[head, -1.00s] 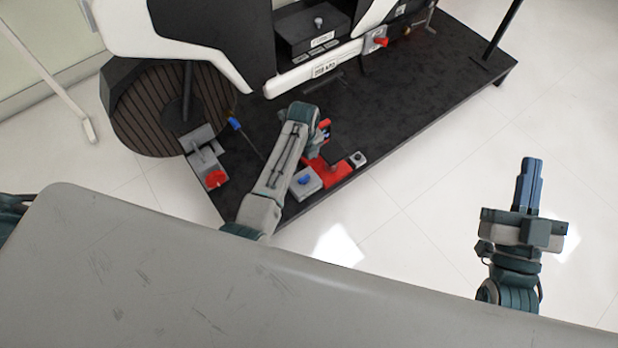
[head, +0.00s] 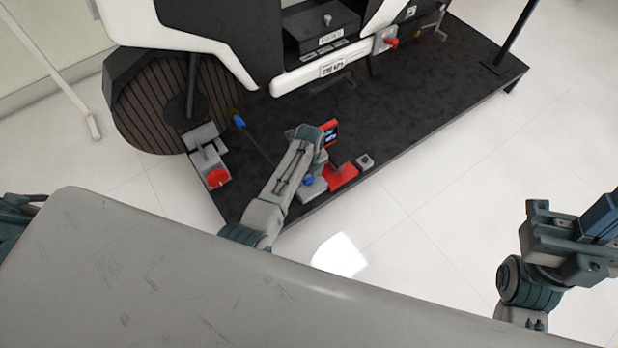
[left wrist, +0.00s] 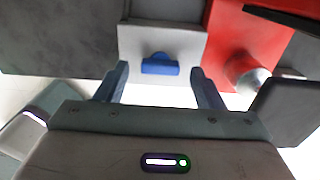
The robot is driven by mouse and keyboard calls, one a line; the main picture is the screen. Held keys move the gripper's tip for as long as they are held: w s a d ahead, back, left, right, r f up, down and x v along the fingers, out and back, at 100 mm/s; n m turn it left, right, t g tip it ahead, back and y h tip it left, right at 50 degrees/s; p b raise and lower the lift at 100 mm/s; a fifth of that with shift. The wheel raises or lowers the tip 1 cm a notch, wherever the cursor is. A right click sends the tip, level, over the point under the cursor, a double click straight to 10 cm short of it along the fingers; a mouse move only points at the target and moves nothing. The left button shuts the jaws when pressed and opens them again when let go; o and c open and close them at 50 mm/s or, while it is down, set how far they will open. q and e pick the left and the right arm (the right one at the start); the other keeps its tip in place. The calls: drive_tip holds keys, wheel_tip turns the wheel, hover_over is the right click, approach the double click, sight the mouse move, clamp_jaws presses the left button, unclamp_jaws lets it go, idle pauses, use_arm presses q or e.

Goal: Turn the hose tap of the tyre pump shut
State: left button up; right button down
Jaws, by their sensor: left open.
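The hose tap is a small blue handle (head: 308,181) on a grey block (head: 316,191), next to the red tyre pump (head: 343,177) near the platform's front edge. In the left wrist view the tap (left wrist: 160,65) lies crosswise on the pale grey block (left wrist: 190,42), with the red pump body (left wrist: 235,35) to its right. My left gripper (left wrist: 159,75) is open, its two blue fingers apart on either side of the tap, with nothing between them touching visibly. In the head view my left arm hides its fingertips. My right gripper (head: 600,218) is at the right edge, partly cut off, far from the pump.
The black platform (head: 430,110) carries a vehicle body (head: 200,40). A grey unit with a red knob (head: 218,178) stands left of my left arm, near a blue-ended lever (head: 239,121). A red tap (head: 391,43) is farther back.

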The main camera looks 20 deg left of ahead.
use_arm(q)
drive_tip(key=shift+f, duration=0.5)
drive_tip(key=c, duration=1)
